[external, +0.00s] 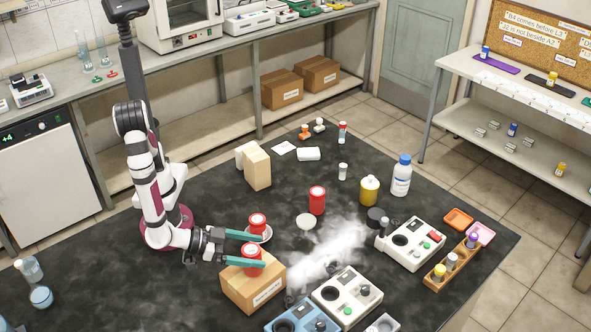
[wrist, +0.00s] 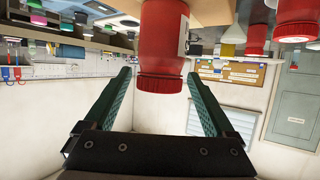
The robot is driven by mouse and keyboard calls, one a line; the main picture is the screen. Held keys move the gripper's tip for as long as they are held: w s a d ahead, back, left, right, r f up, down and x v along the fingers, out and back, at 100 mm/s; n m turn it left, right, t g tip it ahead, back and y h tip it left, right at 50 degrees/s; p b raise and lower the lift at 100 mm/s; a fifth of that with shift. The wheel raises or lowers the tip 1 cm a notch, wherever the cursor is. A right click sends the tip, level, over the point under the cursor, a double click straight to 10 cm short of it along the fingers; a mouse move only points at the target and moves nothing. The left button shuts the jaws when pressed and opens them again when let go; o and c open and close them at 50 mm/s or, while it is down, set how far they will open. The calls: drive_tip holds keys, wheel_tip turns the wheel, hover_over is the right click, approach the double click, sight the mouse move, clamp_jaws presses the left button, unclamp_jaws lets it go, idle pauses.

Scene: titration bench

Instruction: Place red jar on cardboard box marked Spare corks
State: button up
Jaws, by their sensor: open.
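A red jar (external: 251,269) stands upright on a cardboard box (external: 238,292) with a white label too small to read. My gripper (external: 262,249) is open at this jar, with one teal finger passing in front of it. In the wrist view, which looks upside down, the red jar (wrist: 162,45) is between the open fingers, with a gap on each side. Part of the box (wrist: 210,10) shows at the top there. A third red jar (external: 317,201) stands farther right on the black table.
White vapour (external: 325,250) drifts right of the box and blurs that area. Grey instruments (external: 346,297) and a blue one (external: 300,316) stand in front right. A tan block (external: 257,168) stands behind. Two more cardboard boxes (external: 282,90) are on the shelf under the back bench.

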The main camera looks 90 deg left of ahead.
drive_tip(key=v, duration=0.9)
drive_tip(key=shift+s, duration=0.15)
